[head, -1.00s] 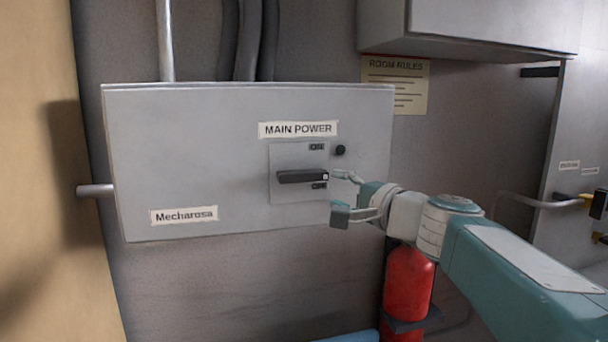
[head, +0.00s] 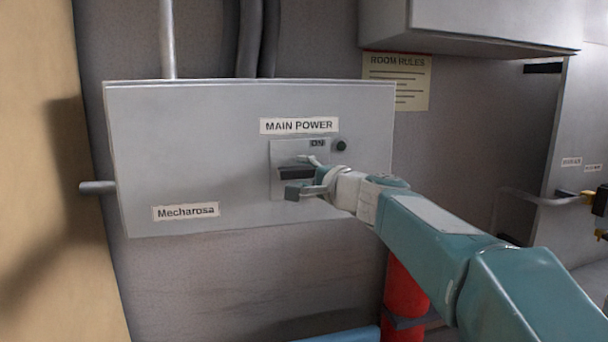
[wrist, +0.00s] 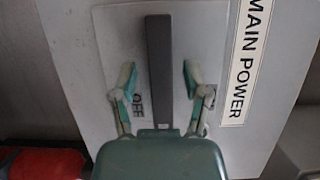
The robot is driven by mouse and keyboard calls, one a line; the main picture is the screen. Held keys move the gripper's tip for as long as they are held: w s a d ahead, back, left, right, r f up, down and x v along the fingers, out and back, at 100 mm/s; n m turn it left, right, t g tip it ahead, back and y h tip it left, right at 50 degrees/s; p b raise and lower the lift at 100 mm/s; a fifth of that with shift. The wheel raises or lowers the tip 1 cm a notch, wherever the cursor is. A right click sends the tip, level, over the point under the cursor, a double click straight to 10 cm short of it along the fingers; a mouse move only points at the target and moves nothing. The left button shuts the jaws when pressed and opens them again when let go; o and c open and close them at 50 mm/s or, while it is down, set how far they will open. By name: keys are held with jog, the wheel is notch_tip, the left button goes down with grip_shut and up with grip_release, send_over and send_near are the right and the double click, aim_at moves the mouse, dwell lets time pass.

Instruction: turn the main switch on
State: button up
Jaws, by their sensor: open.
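The main switch is a dark bar handle (head: 296,173) on a grey plate (head: 285,153) under the MAIN POWER label (head: 299,126). It lies level in the head view, below the ON mark (head: 317,143). My gripper (head: 301,174) is open, with one finger above the handle and one below. In the wrist view the handle (wrist: 158,50) runs between my two fingertips (wrist: 158,77), with a gap on each side. The OFF mark (wrist: 138,105) shows by the left finger there; in the head view my gripper hides it.
The grey cabinet (head: 180,150) carries a small black knob (head: 341,146) right of the ON mark. A red extinguisher (head: 402,295) hangs below my arm. A grey box (head: 470,22) juts out at upper right. A pipe (head: 98,187) enters the cabinet's left side.

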grip_shut()
jog(key=shift+f+n+g, duration=0.1)
jog(key=shift+n+g, duration=0.2)
jog(key=shift+n, duration=0.1)
jog(key=n+h, duration=0.1)
jog(key=n, duration=0.2)
jog(key=shift+g, duration=0.3)
jog(key=n+h, duration=0.2)
jog(key=n, duration=0.1)
jog(key=shift+f+n+g, duration=0.1)
jog(key=shift+n+g, duration=0.2)
jog(key=n+h, duration=0.2)
jog(key=n, duration=0.1)
jog(key=shift+a, duration=0.1)
jog(key=n+h, duration=0.2)
jog(key=n, duration=0.1)
jog(key=shift+f, duration=0.15)
